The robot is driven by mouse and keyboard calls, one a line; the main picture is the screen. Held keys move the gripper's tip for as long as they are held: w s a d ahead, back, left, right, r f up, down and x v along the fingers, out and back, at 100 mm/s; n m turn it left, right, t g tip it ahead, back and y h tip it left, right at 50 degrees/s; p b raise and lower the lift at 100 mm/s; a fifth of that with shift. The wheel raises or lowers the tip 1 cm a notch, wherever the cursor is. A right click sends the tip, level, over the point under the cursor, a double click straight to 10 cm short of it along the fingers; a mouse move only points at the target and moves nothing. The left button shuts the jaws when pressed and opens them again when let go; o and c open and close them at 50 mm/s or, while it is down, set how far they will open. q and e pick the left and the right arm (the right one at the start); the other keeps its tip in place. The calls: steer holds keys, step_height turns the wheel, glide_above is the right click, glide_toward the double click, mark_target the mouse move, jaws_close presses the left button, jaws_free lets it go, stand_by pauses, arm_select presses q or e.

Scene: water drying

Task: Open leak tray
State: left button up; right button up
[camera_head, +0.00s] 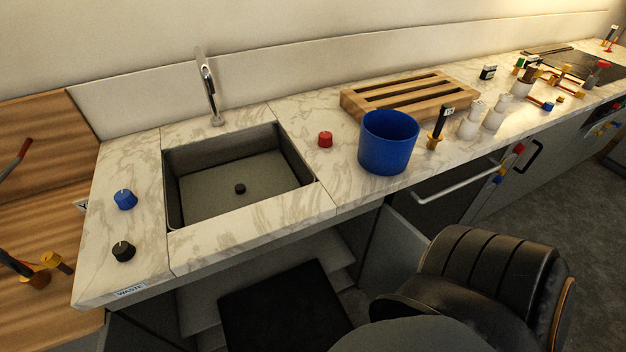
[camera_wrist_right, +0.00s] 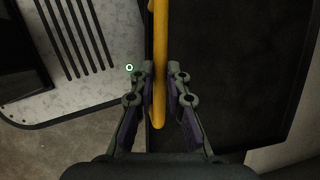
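In the right wrist view, my right gripper (camera_wrist_right: 158,75) has its fingers closed against both sides of a yellow bar-shaped handle (camera_wrist_right: 160,35). The handle's rounded near end shows between the fingers. A dark flat surface (camera_wrist_right: 235,60), perhaps the leak tray, lies behind and to the right of the handle. In the head view, a black square panel (camera_head: 285,312) sits low beneath the sink (camera_head: 240,185). I cannot tell whether it is the same surface. Neither gripper shows in the head view, and the yellow handle is not seen there.
A black chair (camera_head: 500,275) stands at the front right. A blue bucket (camera_head: 387,143), a wooden rack (camera_head: 440,91) and a red knob (camera_head: 325,139) are on the counter. Blue (camera_head: 125,199) and black (camera_head: 123,251) knobs are left of the sink. A slotted grey panel (camera_wrist_right: 115,90) is left of my right gripper.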

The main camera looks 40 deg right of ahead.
steer(key=o, duration=0.4)
steer(key=shift+o, duration=0.2)
steer(key=shift+r, duration=0.1)
steer(key=v, duration=1.1)
steer(key=shift+s+r, duration=0.2)
steer(key=shift+r, duration=0.15)
steer(key=shift+d, duration=0.15)
